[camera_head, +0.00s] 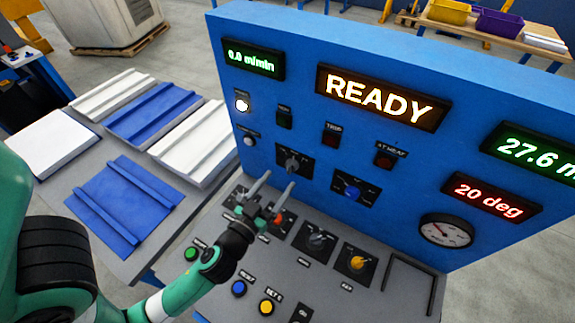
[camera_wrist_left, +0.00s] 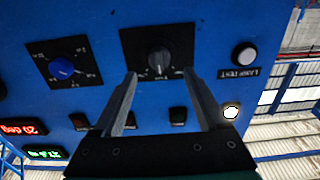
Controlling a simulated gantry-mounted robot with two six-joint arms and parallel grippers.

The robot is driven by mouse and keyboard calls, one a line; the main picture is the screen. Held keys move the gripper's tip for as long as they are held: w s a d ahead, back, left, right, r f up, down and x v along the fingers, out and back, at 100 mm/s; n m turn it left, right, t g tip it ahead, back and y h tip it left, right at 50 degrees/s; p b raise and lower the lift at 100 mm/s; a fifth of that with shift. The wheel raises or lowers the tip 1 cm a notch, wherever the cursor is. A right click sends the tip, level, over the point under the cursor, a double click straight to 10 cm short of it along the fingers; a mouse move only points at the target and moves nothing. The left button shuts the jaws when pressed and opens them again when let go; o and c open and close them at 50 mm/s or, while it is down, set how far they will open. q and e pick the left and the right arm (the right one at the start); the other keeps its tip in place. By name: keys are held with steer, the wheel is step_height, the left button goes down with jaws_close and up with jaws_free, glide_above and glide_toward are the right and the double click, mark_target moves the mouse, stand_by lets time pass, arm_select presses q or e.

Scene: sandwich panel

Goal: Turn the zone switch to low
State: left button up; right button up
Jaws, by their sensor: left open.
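A black rotary switch (camera_head: 292,162) on a dark square plate sits on the upright blue panel. It also shows in the left wrist view (camera_wrist_left: 158,58), with its pointer near vertical. Its labels are too small to read, so I cannot confirm that it is the zone switch. My left gripper (camera_head: 280,178) is open and empty in front of the panel, just below this switch in the head view. In the left wrist view, the fingertips (camera_wrist_left: 160,74) straddle the near end of the knob in the picture. I cannot tell whether they touch it. My right gripper is not in view.
A blue knob (camera_head: 352,188) sits right of the black switch. The sloping desk below holds more knobs, including a yellow one (camera_head: 357,263), and coloured buttons. A bar handle (camera_head: 432,290) stands at its right. The display (camera_head: 382,98) reads READY. Panels lie on a left table (camera_head: 75,178).

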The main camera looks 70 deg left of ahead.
mark_target(288, 170)
arm_select(q)
steer(key=p+x, duration=0.1)
steer(key=x, duration=0.4)
steer(key=shift+w+a, duration=0.15)
steer(key=shift+w, duration=0.15)
jaws_close()
